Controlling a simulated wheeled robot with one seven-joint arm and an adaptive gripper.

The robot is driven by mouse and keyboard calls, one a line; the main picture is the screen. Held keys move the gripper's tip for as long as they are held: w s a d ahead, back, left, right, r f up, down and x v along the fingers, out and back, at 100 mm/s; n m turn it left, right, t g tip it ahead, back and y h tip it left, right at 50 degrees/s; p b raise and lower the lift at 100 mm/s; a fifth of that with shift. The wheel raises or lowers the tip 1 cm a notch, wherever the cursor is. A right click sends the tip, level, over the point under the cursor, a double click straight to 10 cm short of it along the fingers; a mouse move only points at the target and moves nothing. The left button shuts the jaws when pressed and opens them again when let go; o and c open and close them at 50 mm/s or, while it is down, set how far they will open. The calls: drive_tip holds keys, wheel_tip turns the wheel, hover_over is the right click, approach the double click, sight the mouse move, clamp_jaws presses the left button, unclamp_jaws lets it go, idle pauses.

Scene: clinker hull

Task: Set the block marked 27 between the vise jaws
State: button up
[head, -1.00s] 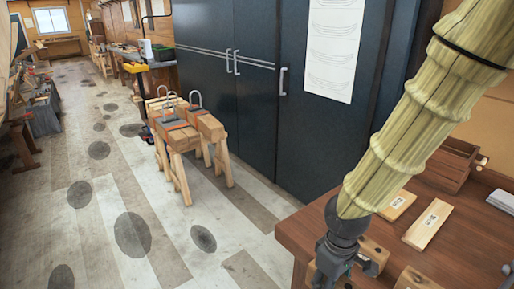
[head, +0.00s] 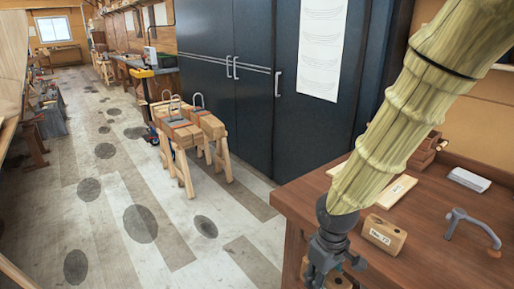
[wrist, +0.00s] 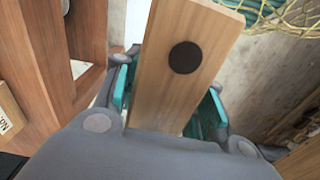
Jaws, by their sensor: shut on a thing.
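My gripper (wrist: 168,98) is shut on a pale wooden block (wrist: 190,70), which sits between its teal-lined fingers in the wrist view. The block has a dark round spot on the face I see; no number shows on it. I cannot make out the vise jaws in either view.
The brown workbench (head: 440,250) carries a grey clamp-like tool (head: 470,228), a pale labelled board (head: 396,191), a white stack (head: 468,179) and a wooden box (head: 425,150). Sawhorses (head: 190,138) stand before dark cabinets (head: 240,80). The floor at left is open.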

drive_tip(key=w+f+m, duration=0.3)
drive_tip(key=w+f, duration=0.1)
drive_tip(key=f, duration=0.4)
drive_tip(key=w+d+f+m, duration=0.1)
drive_tip(key=w+f+m, duration=0.2)
drive_tip(key=w+f, duration=0.2)
wheel_tip(320, 180, down, 4)
drive_tip(key=shift+w+d+r+m, duration=0.1)
drive_tip(key=shift+w+d+m, duration=0.15)
drive_tip(key=shift+m, duration=0.15)
drive_tip(key=shift+s, duration=0.1)
drive_tip(key=shift+a, duration=0.15)
